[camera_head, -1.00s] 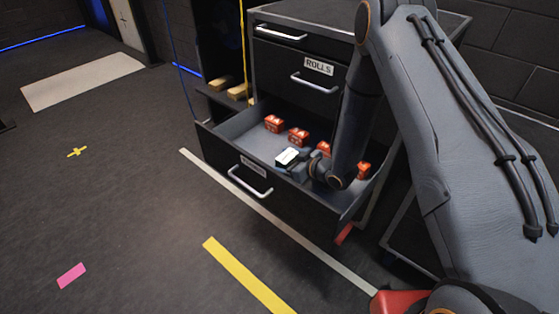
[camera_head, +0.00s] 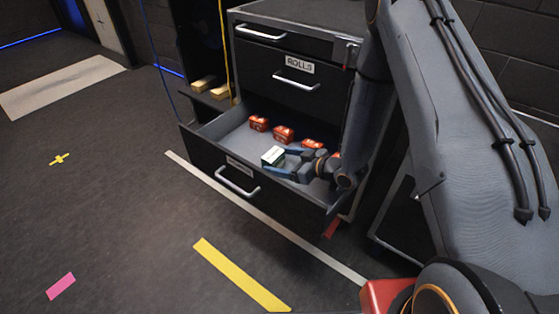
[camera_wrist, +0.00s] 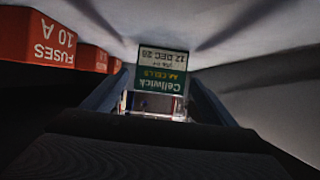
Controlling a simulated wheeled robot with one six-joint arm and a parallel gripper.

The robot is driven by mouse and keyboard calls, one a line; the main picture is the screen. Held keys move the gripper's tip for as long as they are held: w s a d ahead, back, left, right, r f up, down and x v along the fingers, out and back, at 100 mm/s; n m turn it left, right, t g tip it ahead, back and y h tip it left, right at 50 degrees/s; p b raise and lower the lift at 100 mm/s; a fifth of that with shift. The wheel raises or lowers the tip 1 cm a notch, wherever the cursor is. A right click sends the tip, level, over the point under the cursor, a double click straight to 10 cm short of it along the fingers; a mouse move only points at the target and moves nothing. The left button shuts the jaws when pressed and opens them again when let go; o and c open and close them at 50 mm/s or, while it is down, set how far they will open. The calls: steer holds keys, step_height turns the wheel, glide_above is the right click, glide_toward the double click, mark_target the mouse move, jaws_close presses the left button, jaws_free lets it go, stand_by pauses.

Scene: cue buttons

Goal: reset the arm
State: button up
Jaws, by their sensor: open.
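My gripper (camera_head: 284,164) is open and low inside an open drawer (camera_head: 190,134). A small white and green Cellwick AA cells box (camera_head: 272,154) lies in the drawer just ahead of the fingertips. In the wrist view the box (camera_wrist: 160,65) appears between the two spread fingers, with its label upside down; a gap shows between it and each finger. I cannot tell whether the fingertips still reach past its near end.
Several red fuse boxes (camera_head: 283,134) stand in a row along the drawer's back; they show at left in the wrist view (camera_wrist: 40,40). Drawer walls surround my gripper. A closed drawer marked ROLLS (camera_head: 285,80) is above. Open floor (camera_head: 120,200) lies left.

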steer(key=shift+h, duration=0.7)
steer(key=r, duration=0.1)
steer(key=w+a+r, duration=0.1)
steer(key=r, duration=0.1)
steer(key=w+r, duration=0.1)
steer(key=r, duration=0.1)
steer(key=shift+a+r, duration=0.1)
steer(key=shift+a, duration=0.3)
steer(key=s+d+r+m+g+h, duration=0.2)
steer(key=s+d+r+m+h, duration=0.25)
steer(key=d+r+h, duration=0.65)
steer(key=s+r+m+g+y, duration=0.15)
steer(key=s+r, duration=0.25)
steer(key=s, duration=0.6)
steer(key=s+r+m+g, duration=0.1)
steer(key=s+r+g, duration=0.3)
steer(key=s, duration=0.5)
steer(key=s+r+m+g+y, duration=0.1)
steer(key=s+r, duration=0.4)
steer(key=s, duration=0.5)
steer(key=d+r+m+p, duration=0.2)
steer(key=d+r+p, duration=0.5)
steer(key=p, duration=0.9)
steer(key=shift+w+d+r+h, duration=0.35)
steer(key=shift+d+r+h, duration=0.05)
steer(key=shift+d+h, duration=0.1)
